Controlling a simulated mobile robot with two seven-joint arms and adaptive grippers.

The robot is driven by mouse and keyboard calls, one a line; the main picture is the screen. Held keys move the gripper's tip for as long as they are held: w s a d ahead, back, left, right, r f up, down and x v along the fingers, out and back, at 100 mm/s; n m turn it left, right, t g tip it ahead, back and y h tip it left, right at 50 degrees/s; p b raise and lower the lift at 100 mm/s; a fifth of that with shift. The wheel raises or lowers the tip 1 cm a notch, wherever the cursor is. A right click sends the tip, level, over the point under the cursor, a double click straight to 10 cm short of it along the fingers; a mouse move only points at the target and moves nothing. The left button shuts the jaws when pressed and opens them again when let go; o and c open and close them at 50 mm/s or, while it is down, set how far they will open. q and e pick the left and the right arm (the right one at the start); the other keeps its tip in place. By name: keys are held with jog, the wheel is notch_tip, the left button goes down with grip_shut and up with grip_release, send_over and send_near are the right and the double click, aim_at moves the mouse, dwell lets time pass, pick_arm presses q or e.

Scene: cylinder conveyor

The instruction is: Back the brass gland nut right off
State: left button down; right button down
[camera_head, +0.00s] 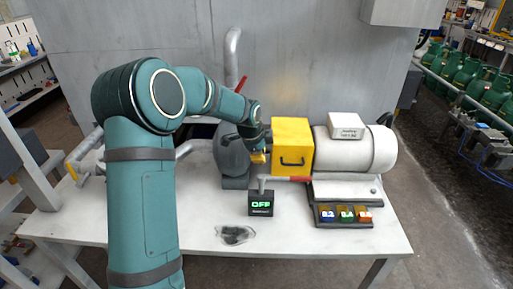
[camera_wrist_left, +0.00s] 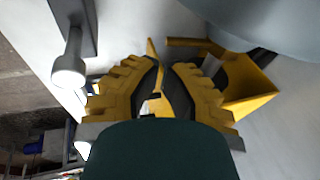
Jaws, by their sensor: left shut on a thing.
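My left gripper (camera_head: 259,157) reaches in between the grey pump casing (camera_head: 231,152) and the yellow guard box (camera_head: 292,147). In the left wrist view its yellow fingers with black pads (camera_wrist_left: 162,72) are closed in on a small thing, which I take to be the brass gland nut. The nut is mostly hidden by the fingers. A thin yellow strip (camera_wrist_left: 152,48) shows at the fingertips, but I cannot tell whether it is part of the nut. My right gripper is not in view.
A white motor (camera_head: 354,152) stands right of the guard box. A red-handled lever (camera_head: 292,179) runs above a black box reading OFF (camera_head: 261,203). A clear bag (camera_head: 235,235) lies on the white table (camera_head: 290,260), whose front is mostly free.

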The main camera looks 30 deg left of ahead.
pick_arm(q)
jog(key=shift+b+x, duration=0.4)
jog(key=shift+x, duration=1.95)
jog(key=shift+w+f, duration=0.15)
jog(key=shift+f, duration=0.5)
